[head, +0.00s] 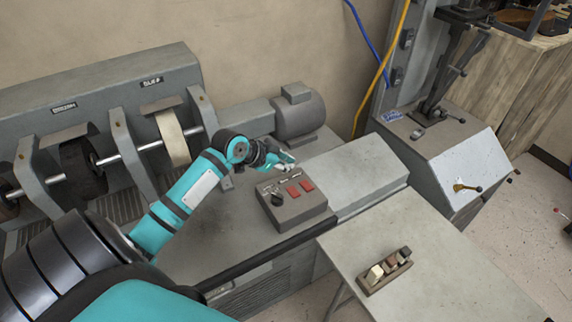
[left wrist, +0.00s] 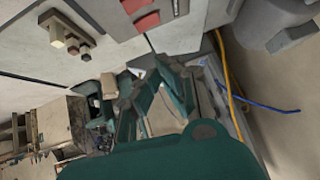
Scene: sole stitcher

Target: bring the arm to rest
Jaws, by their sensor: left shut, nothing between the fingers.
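My left arm comes in from the left in the head view, over the grey machine bench. My left gripper (head: 288,164) is just above the back edge of a control box (head: 302,211) with two red switches and a black knob. It is shut with nothing in it. In the left wrist view the dark teal fingers (left wrist: 146,84) show in the middle, and the red switches (left wrist: 146,20) lie above them. I cannot tell whether the fingertips touch the box. My right gripper is in neither view.
A finishing machine with wheels on a shaft (head: 172,138) stands at the left, and a grey motor (head: 300,117) behind the gripper. A side table (head: 440,282) carries a small block rack (head: 366,286). A sloped grey machine (head: 455,160) with a brass lever stands at the right.

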